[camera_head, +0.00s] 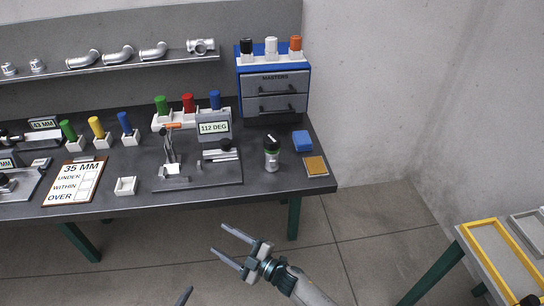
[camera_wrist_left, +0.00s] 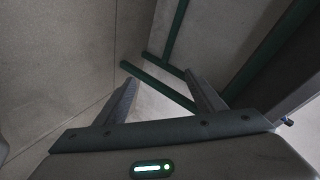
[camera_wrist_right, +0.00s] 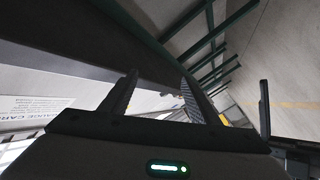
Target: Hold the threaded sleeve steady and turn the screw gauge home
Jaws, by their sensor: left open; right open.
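My right gripper (camera_head: 218,239) is open and empty over the floor in front of the bench, with its fingers pointing left. It also shows open in the right wrist view (camera_wrist_right: 158,79). Of my left gripper, only a dark fingertip (camera_head: 184,296) shows at the bottom edge of the head view. In the left wrist view (camera_wrist_left: 160,80) its fingers are apart, with nothing between them. I cannot tell for sure which piece is the threaded sleeve or the screw gauge.
The dark bench (camera_head: 215,200) carries a fixture plate with a "112 DEG" display (camera_head: 214,128), a "35 MM" card (camera_head: 76,183), a small white block (camera_head: 125,186), a blue block (camera_head: 303,141) and a blue MASTERS cabinet (camera_head: 274,90). Floor between is clear.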

